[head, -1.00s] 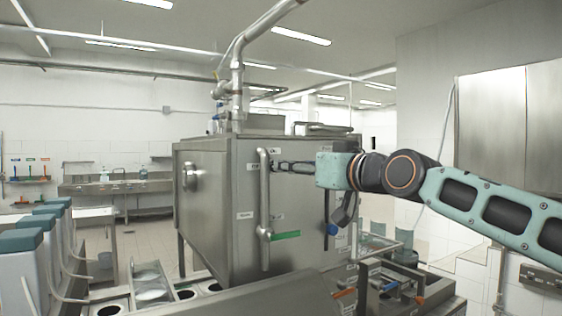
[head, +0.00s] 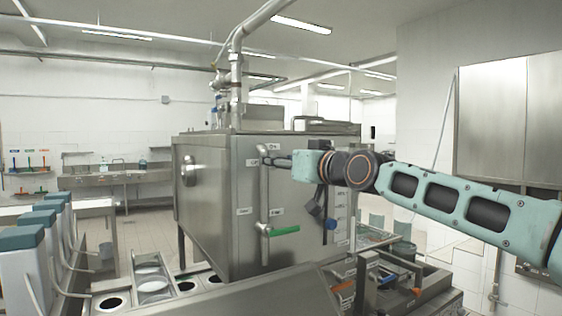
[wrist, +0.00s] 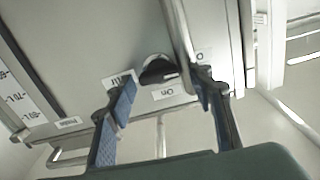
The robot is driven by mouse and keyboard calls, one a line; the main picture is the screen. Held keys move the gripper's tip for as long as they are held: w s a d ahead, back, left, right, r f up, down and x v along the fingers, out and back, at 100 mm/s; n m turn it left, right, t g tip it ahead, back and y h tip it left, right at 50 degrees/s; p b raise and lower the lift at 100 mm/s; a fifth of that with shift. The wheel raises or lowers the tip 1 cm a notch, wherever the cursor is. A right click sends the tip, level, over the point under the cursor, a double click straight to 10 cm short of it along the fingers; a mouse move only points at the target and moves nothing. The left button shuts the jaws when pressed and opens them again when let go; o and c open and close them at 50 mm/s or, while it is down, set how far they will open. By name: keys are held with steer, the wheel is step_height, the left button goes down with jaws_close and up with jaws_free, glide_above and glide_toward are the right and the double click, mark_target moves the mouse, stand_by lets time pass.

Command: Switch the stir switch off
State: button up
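The stir switch appears to be the dark rotary knob (wrist: 157,72) on the steel tank face in the wrist view. An "On" label (wrist: 166,94) sits beside it, and another label (wrist: 120,81), too blurred to read, is near the left finger. My gripper (wrist: 164,84) is open, with one finger on each side of the knob; contact cannot be told. In the head view my gripper (head: 271,158) is at the upper front of the tank (head: 225,190), and the knob is not clearly visible there.
A vertical steel pipe (head: 264,195) with a green-handled valve (head: 284,231) runs close by my gripper. It also passes near the right finger in the wrist view (wrist: 178,35). Cup wells and a steel ledge lie below. The air left of the tank is free.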

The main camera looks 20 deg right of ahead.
steer(key=c, duration=0.9)
steer(key=shift+f+b, duration=0.1)
steer(key=shift+b, duration=0.3)
steer(key=shift+n+b, duration=0.4)
steer(key=shift+b, duration=0.05)
steer(key=o, duration=1.2)
steer(key=shift+c, duration=0.2)
steer(key=s+d, duration=0.2)
steer(key=s, duration=0.9)
steer(key=shift+s+d, duration=0.15)
steer(key=shift+s, duration=0.25)
